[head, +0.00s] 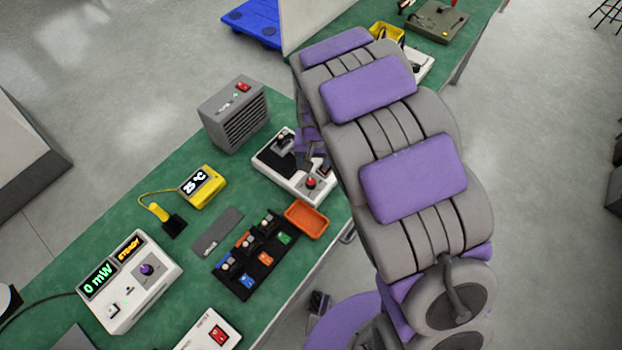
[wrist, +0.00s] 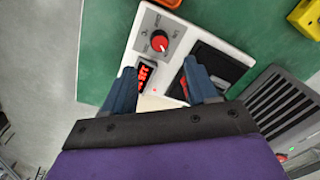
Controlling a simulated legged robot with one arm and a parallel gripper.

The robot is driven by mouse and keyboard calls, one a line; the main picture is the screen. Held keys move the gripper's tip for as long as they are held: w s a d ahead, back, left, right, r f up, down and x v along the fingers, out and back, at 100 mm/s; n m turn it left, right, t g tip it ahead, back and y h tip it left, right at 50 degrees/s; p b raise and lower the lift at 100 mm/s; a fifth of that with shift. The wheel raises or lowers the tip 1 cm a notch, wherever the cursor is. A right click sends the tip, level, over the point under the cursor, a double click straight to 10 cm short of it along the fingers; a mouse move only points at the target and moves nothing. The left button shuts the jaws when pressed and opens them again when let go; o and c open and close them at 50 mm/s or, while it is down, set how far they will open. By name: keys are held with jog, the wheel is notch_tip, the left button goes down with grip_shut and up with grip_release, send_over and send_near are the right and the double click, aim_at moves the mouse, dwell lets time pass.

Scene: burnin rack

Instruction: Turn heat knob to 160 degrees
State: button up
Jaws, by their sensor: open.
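The heat knob is a red round knob (wrist: 158,41) on a grey dial panel of a white hot-plate unit (wrist: 230,62). It also shows in the head view (head: 311,182), near the unit's front end. The red display (wrist: 146,75) beside the knob is partly covered by my left finger, and its digits are not readable. My gripper (wrist: 160,85) is open and empty. Its two blue-grey fingers hang over the unit, with the knob beyond their tips and not between them. In the head view, my gripper (head: 310,158) is mostly hidden behind my arm.
A grey vented box (head: 234,115) stands left of the unit. A yellow meter reading 25 °C (head: 201,187), an orange tray (head: 306,219), a black rack of modules (head: 250,262) and a white power meter (head: 132,282) share the green bench.

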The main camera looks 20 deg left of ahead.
aim_at(311, 180)
jog(key=f, duration=0.4)
jog(key=f+b, duration=0.1)
jog(key=f, duration=0.4)
jog(key=shift+a+b, duration=0.2)
jog(key=shift+b, duration=0.1)
jog(key=shift+r, duration=0.1)
jog(key=c, duration=1)
jog(key=shift+r+p, duration=0.1)
jog(key=shift+p, duration=0.2)
jog(key=shift+c, duration=0.2)
jog(key=shift+m+p, duration=0.3)
jog(key=shift+p, duration=0.2)
jog(key=o, duration=1)
jog(key=shift+o, duration=0.2)
